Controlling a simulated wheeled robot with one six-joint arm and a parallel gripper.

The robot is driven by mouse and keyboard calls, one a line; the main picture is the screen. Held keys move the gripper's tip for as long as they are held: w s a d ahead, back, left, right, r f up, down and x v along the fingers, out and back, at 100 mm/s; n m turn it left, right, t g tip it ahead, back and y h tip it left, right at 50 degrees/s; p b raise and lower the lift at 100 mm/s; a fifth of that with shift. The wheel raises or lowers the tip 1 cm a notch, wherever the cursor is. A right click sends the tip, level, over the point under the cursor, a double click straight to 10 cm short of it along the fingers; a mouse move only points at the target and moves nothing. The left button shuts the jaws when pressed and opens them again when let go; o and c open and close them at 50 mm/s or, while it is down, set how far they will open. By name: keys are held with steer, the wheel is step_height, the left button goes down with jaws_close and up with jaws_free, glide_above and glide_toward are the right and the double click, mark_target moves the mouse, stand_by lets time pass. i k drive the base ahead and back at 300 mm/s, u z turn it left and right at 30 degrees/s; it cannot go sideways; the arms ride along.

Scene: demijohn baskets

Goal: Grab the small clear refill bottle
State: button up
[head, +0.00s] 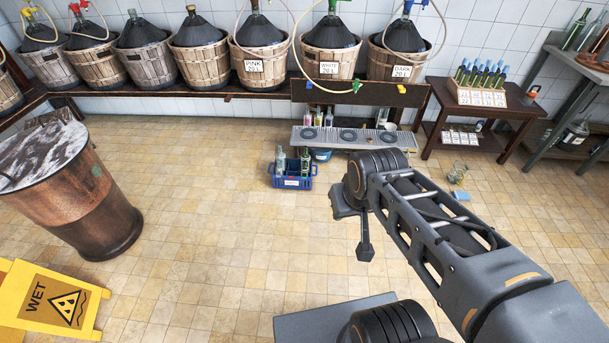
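I cannot single out the small clear refill bottle for sure. A clear glass object (458,171) is on the floor right of my arm. Both are too small to make out well. The arm reaches in from the lower right, and my gripper (365,250) appears to hang below its far end, above bare floor and apart from every bottle. Its fingers cannot be told apart.
A blue crate (292,184) with several bottles stands on the floor left of the arm. A grey drip bench (345,148) is behind it. A copper vat (75,205) and yellow wet-floor sign (50,299) are at left. The middle floor is clear.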

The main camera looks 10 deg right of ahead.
mark_target(279, 169)
steer(key=u, duration=0.85)
steer(key=i, duration=4.8)
steer(key=z, duration=2.9)
